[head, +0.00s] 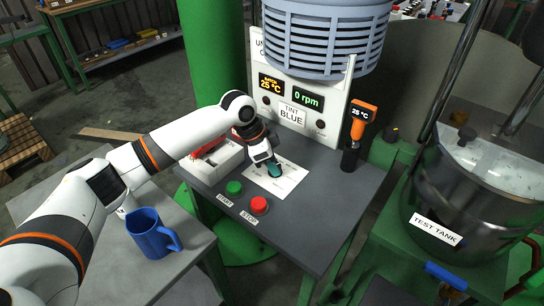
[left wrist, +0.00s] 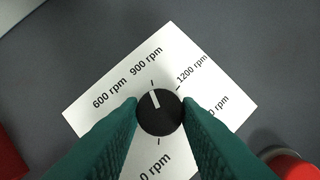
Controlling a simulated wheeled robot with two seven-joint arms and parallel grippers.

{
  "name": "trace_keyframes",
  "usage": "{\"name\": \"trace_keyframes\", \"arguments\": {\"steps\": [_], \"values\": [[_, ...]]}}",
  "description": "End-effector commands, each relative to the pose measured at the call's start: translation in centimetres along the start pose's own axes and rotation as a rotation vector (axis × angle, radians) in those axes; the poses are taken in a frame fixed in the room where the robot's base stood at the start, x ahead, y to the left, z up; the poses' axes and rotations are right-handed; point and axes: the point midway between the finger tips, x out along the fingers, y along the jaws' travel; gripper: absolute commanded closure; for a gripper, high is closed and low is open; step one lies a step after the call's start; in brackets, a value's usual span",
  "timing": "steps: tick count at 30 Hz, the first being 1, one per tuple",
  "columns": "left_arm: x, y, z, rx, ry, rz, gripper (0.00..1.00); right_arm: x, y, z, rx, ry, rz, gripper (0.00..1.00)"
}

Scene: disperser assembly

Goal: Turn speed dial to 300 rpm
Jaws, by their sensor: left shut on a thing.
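The speed dial (left wrist: 160,112) is a black round knob on a white card (left wrist: 185,60). Its white mark points up and slightly left, near the tick by the "900 rpm" label. "600 rpm" and "1200 rpm" are also legible; other labels are partly hidden by my fingers. My left gripper (left wrist: 160,113) has its green fingers closed on both sides of the dial. In the head view my left gripper (head: 272,169) reaches down to the card (head: 288,180) and hides the dial. The display (head: 308,98) reads "0 rpm". My right gripper is not in view.
A green start button (head: 234,187) and a red stop button (head: 259,205) sit in front of the card. A white box with a red top (head: 214,151) stands left. An orange thermometer (head: 363,118) stands right. A blue mug (head: 150,235) is on the left table.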

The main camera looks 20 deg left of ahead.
Motion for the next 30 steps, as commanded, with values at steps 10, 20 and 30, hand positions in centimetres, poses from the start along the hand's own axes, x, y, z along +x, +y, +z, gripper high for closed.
{"name": "trace_keyframes", "arguments": {"steps": [10,20,30], "values": [[-0.8,-0.5,0.5,-0.279,0.0,0.109,0.93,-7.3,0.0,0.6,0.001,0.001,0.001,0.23],[-0.7,-0.7,0.6,-0.57,0.0,0.231,0.93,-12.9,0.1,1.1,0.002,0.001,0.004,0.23],[-0.4,-0.9,0.7,-0.87,0.0,0.354,0.93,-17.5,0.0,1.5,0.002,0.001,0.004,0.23]]}}
